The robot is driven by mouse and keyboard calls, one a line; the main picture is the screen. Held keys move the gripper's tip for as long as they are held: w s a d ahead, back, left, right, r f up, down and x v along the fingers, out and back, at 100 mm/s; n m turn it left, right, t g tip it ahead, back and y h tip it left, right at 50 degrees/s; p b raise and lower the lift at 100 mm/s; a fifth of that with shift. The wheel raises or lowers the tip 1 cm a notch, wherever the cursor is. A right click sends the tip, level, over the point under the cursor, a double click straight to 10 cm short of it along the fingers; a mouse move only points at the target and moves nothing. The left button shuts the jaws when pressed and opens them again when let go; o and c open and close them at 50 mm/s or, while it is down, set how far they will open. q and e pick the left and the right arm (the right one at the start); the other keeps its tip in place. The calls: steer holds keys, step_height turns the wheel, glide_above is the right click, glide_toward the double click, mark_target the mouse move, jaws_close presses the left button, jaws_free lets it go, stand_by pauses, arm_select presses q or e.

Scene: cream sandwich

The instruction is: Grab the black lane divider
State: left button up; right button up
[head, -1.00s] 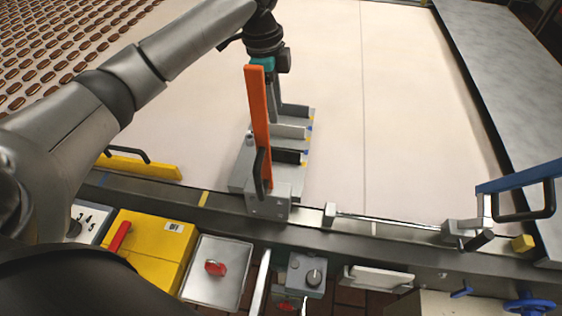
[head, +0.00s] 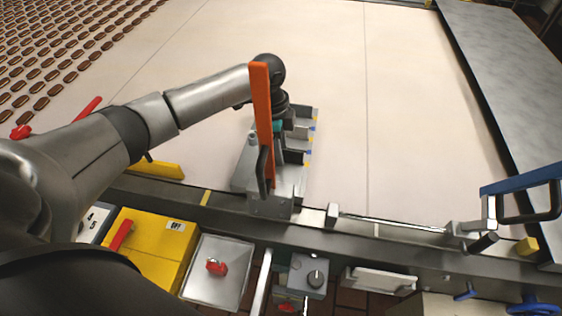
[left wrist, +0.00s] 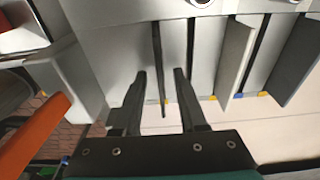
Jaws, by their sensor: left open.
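The black lane divider (head: 295,157) is the nearest of several upright plates on the grey metal block (head: 243,170) in the head view. In the left wrist view the black divider (left wrist: 160,85) shows almost edge-on as a thin dark strip. My left gripper (left wrist: 161,72) is open and points at the block, with one finger on each side of that strip and a gap on both sides. In the head view the left gripper (head: 279,147) is over the near end of the block, partly hidden behind the orange bar (head: 262,115). My right gripper is not in view.
Two grey dividers (left wrist: 233,58) (left wrist: 297,60) stand to the right of the black one in the wrist view. The orange bar stands upright close to my left gripper. A blue-handled bar (head: 520,178) is at the right. The pale belt (head: 410,110) beyond the block is clear.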

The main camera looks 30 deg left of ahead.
arm_select(q)
steer(key=shift+c, duration=0.3)
jaws_close()
stand_by(1.1)
